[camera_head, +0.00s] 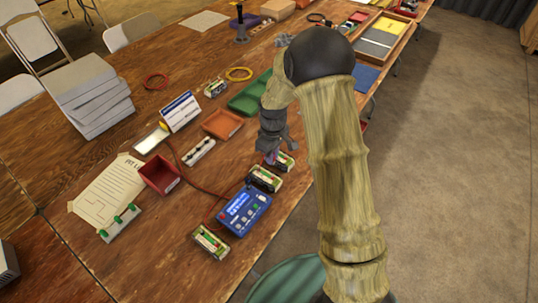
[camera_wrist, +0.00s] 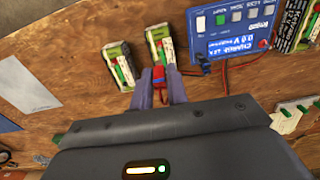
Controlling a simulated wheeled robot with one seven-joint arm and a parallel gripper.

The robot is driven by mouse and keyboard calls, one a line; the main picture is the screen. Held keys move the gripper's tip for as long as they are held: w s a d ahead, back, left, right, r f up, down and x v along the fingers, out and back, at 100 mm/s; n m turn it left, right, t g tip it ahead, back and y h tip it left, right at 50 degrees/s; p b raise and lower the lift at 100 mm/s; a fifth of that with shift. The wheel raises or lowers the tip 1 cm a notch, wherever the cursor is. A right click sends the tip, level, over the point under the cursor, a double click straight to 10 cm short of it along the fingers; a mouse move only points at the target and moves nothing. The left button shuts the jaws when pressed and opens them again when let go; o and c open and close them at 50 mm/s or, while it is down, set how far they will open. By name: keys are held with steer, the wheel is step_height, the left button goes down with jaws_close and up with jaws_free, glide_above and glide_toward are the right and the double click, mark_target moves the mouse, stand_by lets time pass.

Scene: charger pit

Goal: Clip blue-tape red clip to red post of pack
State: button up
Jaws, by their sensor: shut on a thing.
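My gripper (camera_wrist: 160,88) points down at the table, its two grey fingers shut on a small red clip (camera_wrist: 159,77). A bit of blue shows at the clip, probably its tape. The clip is just off the near end of a green-and-white pack (camera_wrist: 161,44); I cannot tell whether it touches a post. A second similar pack (camera_wrist: 118,62) lies left of it in the wrist view. In the head view my gripper (camera_head: 272,157) is over the packs (camera_head: 264,179) beside the blue charger (camera_head: 243,211).
Another pack (camera_head: 211,242) lies on the charger's other side. Red leads run from the charger over the wooden table. A red box (camera_head: 160,174), a board with green knobs (camera_head: 120,222) and an orange tray (camera_head: 222,124) stand nearby. The table edge is close on the right.

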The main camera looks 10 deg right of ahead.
steer(key=shift+f, duration=0.15)
steer(key=shift+f+b, duration=2)
steer(key=shift+f, duration=1.4)
steer(key=shift+f, duration=0.15)
stand_by(0.6)
steer(key=o, duration=0.8)
steer(key=shift+o, duration=0.2)
steer(key=shift+o, duration=1)
